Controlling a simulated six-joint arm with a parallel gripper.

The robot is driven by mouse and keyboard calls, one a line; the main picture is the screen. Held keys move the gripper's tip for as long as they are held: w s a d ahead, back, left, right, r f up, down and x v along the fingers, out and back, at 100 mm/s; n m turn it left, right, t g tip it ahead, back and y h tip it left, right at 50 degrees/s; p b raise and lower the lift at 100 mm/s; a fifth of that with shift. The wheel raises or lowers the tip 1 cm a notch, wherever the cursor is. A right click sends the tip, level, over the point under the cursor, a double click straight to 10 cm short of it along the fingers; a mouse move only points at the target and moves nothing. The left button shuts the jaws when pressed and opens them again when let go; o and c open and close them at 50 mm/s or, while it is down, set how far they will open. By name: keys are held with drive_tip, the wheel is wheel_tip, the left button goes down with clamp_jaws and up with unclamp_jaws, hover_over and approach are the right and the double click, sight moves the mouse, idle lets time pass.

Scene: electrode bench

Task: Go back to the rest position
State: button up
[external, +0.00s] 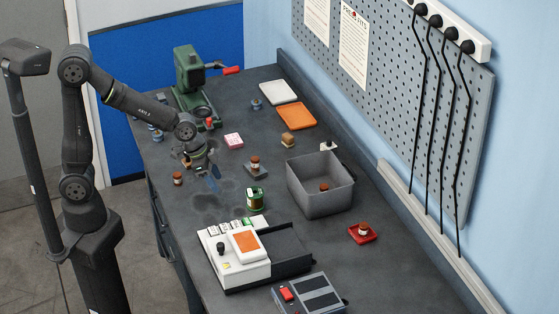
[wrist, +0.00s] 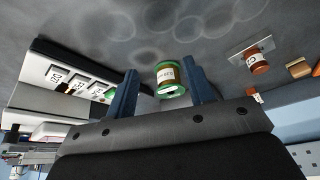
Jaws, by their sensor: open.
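My gripper (external: 208,178) hangs over the left part of the bench in the external view, its blue fingers pointing down. In the wrist view my gripper (wrist: 163,71) shows two blue fingers spread apart with nothing held. A jar with green ends and a brown middle (external: 255,199) stands on the bench, to the right of my gripper and apart from it. In the wrist view this green jar (wrist: 170,80) appears in the gap between the fingers, but beyond them. No marker of a rest position shows.
A small brown jar (external: 178,178) stands close left of my gripper, and another (external: 255,165) sits on a plate to the right. A grey bin (external: 321,202), a white device (external: 232,270), a green press (external: 193,75) and an orange tray (external: 297,115) stand around. Dark stained bench lies below the gripper.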

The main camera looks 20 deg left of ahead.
drive_tip(key=shift+w+a+f, duration=0.1)
drive_tip(key=shift+w+f, duration=0.25)
drive_tip(key=shift+w, duration=0.25)
drive_tip(key=shift+w+a+f, duration=0.1)
drive_tip(key=shift+w+f, duration=0.25)
drive_tip(key=shift+w, duration=0.3)
drive_tip(key=shift+w+f, duration=0.35)
drive_tip(key=shift+w, duration=0.25)
